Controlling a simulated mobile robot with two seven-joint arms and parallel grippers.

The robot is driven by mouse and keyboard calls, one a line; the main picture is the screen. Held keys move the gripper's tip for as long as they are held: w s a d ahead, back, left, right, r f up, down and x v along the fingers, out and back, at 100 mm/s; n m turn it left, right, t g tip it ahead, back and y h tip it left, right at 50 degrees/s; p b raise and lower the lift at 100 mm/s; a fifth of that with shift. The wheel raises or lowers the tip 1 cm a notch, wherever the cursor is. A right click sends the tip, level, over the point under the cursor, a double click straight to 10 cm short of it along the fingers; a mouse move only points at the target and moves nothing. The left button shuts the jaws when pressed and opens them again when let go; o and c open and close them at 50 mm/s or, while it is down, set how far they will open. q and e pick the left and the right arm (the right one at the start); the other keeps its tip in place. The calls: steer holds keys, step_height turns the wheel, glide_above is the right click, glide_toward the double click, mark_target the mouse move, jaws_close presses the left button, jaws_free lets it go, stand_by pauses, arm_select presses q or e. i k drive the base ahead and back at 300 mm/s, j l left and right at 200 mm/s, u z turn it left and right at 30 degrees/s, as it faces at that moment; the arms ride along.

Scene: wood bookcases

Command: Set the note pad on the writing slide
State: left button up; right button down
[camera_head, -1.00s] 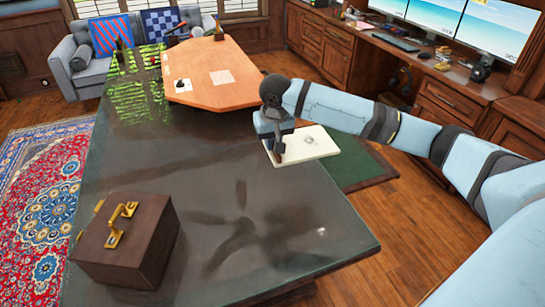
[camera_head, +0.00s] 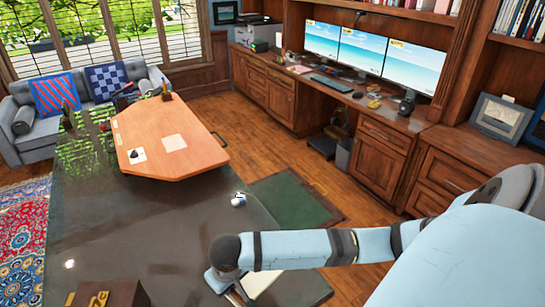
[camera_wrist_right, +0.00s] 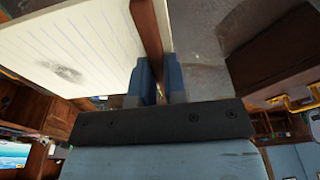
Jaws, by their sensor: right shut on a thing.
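The note pad, a white lined pad with a grey scribble, shows in the right wrist view (camera_wrist_right: 75,50) and partly in the head view (camera_head: 260,284). My right gripper (camera_head: 234,292) is shut on its edge and holds it by the right edge of the dark desk. In the right wrist view the fingers (camera_wrist_right: 160,82) pinch a brown edge strip beside the paper. The writing slide looks to be the green panel (camera_head: 290,203) with a brass handle, beyond the pad at the desk's right side. Its top is bare. My left gripper is not in view.
The dark glossy desk (camera_head: 150,215) fills the left. A small silver object (camera_head: 238,199) sits near its right edge. A brown box (camera_head: 115,292) with a brass handle is at the bottom. An orange-brown board (camera_head: 170,145) lies farther back. Wood cabinets (camera_head: 375,150) line the right.

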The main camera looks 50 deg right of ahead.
mark_target(285, 203)
steer(key=k+l+u, duration=0.2)
steer(key=u, duration=0.2)
steer(key=k+l+u, duration=0.25)
steer(key=u, duration=0.15)
steer(key=k+l+u, duration=0.15)
steer(key=u, duration=0.25)
steer(key=k+l+u, duration=0.15)
steer(key=u, duration=0.2)
steer(key=k+l+u, duration=0.1)
steer(key=u, duration=0.3)
steer(key=k+l+u, duration=0.15)
steer(key=k+u, duration=0.2)
steer(key=u, duration=0.15)
steer(key=k+u, duration=1.1)
steer(key=k+l, duration=0.15)
steer(key=k, duration=0.3)
steer(key=k+l, duration=0.2)
steer(key=k, duration=0.3)
steer(key=k+l+z, duration=0.8)
steer(key=l, duration=0.2)
steer(key=k+l+z, duration=0.1)
steer(key=l+z, duration=0.15)
steer(key=l, duration=0.15)
steer(key=i+l+z, duration=0.15)
steer(key=i+l, duration=0.05)
steer(key=l, duration=0.1)
